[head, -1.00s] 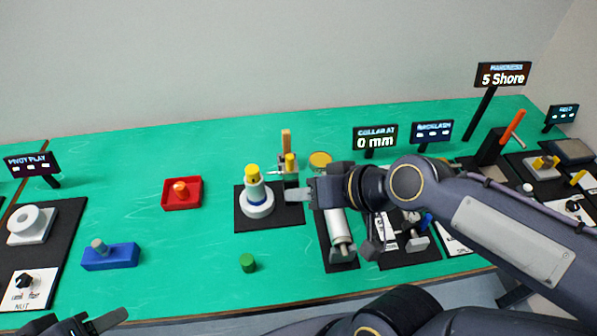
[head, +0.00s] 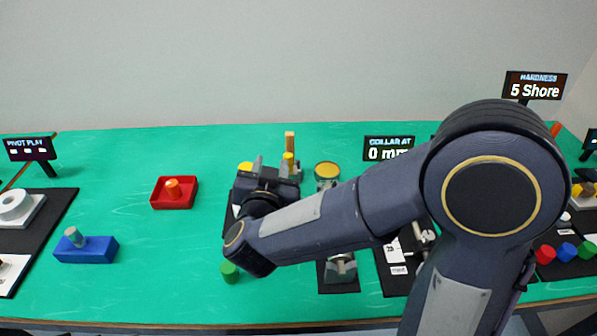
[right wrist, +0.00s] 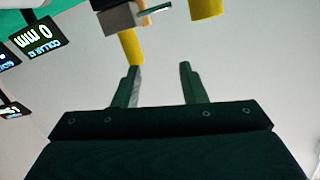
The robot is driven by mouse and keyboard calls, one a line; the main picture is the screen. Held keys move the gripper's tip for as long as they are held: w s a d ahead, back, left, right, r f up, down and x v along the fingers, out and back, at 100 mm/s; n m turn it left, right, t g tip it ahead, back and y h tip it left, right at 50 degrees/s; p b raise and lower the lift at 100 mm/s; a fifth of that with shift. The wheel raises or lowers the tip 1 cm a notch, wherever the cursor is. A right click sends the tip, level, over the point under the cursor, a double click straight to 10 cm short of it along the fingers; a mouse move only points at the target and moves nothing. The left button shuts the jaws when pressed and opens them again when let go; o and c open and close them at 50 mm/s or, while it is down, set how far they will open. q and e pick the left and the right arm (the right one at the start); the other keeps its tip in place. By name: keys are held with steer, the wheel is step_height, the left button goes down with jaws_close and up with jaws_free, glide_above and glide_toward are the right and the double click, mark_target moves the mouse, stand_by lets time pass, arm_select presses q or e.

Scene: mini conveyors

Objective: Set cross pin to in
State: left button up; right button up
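My right gripper (head: 271,165) is open, reaching over the black-based fixture left of the centre, between a yellow top (head: 245,167) and a small yellow cylinder (head: 288,158). Its forearm hides most of that fixture. In the right wrist view the open fingers (right wrist: 158,88) have nothing between them. Beyond them are a yellow post (right wrist: 132,46), another yellow cylinder (right wrist: 206,8) and a grey block (right wrist: 113,16) with a thin metal rod (right wrist: 155,10). I cannot tell surely whether this rod is the cross pin. My left gripper is out of view.
The "COLLAR AT" sign (head: 389,148) reads 0 mm. A wooden post (head: 290,142) and a yellow-topped cylinder (head: 327,170) stand at the back. A red tray (head: 158,203), blue block (head: 88,250) and green cylinder (head: 230,272) lie around. The green table (head: 150,285) is clear at front left.

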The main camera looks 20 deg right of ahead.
mark_target(288, 154)
steer(key=w+d+h, duration=0.1)
steer(key=w+d+f+h, duration=0.1)
steer(key=d, duration=0.1)
steer(key=w+d+h, duration=0.1)
steer(key=w+h, duration=0.1)
steer(key=shift+w+d+f+b, duration=0.1)
steer(key=shift+d+f+b, duration=0.25)
steer(key=shift+d+f, duration=0.05)
jaws_close()
stand_by(0.4)
